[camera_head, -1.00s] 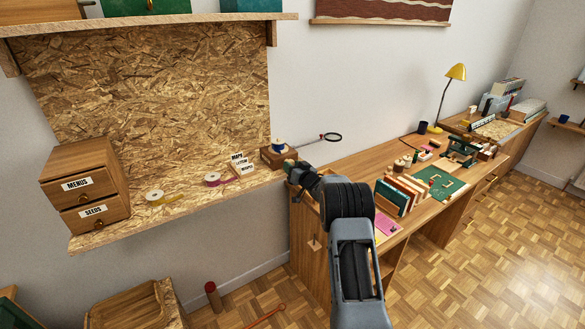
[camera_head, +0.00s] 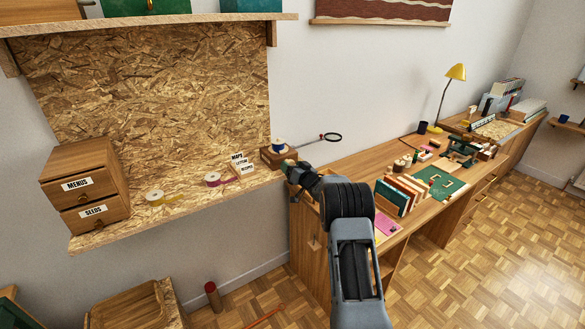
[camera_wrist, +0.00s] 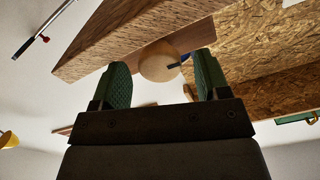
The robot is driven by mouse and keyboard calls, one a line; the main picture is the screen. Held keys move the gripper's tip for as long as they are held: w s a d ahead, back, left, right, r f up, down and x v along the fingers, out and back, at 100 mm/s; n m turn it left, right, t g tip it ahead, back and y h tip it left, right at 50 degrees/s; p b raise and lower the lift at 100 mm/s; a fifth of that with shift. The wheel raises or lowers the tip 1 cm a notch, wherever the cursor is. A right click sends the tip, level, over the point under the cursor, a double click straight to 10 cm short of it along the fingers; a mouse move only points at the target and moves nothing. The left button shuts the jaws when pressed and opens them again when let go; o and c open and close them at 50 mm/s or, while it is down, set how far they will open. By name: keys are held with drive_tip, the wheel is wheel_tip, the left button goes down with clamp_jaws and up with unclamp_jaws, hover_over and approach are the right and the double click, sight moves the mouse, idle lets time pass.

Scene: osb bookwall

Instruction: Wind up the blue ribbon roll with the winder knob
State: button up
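The blue ribbon roll (camera_head: 278,144) sits on top of a wooden winder box (camera_head: 270,156) at the right end of the chipboard shelf. A sliver of blue (camera_wrist: 186,57) shows behind the knob in the wrist view. The round pale wooden winder knob (camera_wrist: 158,66) lies between the two green finger pads in the wrist view, with a gap on each side. My gripper (camera_wrist: 160,82) is open around the knob and does not visibly touch it. In the head view my gripper (camera_head: 291,167) is at the box's front right, small and partly hidden by my wrist.
A yellow ribbon roll (camera_head: 154,196), a pink ribbon roll (camera_head: 213,179) and a labelled block (camera_head: 242,164) stand on the shelf (camera_head: 120,233).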

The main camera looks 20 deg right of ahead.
drive_tip(key=shift+s, duration=0.1)
drive_tip(key=s+d+b, duration=0.2)
drive_tip(key=s+b, duration=0.1)
drive_tip(key=s, duration=1)
drive_tip(key=shift+s+d, duration=0.2)
drive_tip(key=shift+d, duration=0.1)
